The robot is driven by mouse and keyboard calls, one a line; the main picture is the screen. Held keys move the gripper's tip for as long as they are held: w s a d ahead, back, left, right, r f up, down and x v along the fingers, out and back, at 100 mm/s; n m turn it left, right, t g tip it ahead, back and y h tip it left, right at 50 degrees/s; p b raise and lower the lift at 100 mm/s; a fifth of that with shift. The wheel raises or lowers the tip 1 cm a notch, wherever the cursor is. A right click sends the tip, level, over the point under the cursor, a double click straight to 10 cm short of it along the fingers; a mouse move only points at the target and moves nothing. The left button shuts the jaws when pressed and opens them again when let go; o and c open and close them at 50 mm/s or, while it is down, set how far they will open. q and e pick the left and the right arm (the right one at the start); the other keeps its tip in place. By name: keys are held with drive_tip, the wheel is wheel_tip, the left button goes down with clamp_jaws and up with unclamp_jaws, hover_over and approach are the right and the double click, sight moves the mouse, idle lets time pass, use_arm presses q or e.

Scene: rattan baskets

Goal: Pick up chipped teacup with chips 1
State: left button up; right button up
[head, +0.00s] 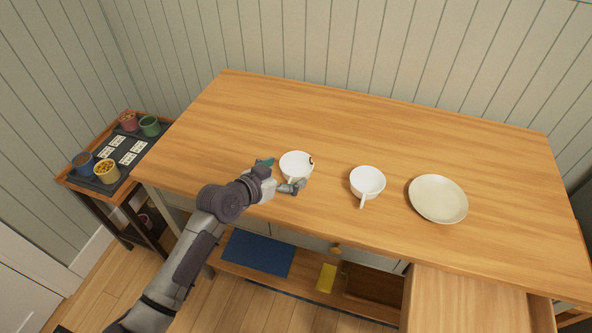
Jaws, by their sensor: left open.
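A white teacup (296,164) stands upright on the wooden table, with a dark mark, perhaps a chip, on the right of its rim. My left gripper (281,175) is open at the cup's near left side. One fingertip is at the cup's left and the other is in front of it, hiding part of its lower front. Whether the fingers touch the cup I cannot tell. A second white teacup (368,180) stands to the right, its handle pointing to the front; I see no chip on it. My right gripper is out of view.
A cream plate (438,199) lies right of the second cup. The table's back (330,115) is clear. A side stand (133,160) at the left holds several colored pots and small cards. An open shelf (310,267) is below the table's front edge.

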sight(305, 161)
use_arm(q)
drive_tip(key=x, duration=0.4)
drive_tip(key=shift+w+d+r, duration=0.1)
drive_tip(key=shift+w+r, duration=0.1)
drive_tip(key=shift+r, duration=0.05)
drive_tip(key=shift+c, duration=0.3)
drive_tip(key=c, duration=0.8)
drive_tip(key=shift+c, duration=0.5)
drive_tip(key=shift+r, duration=0.15)
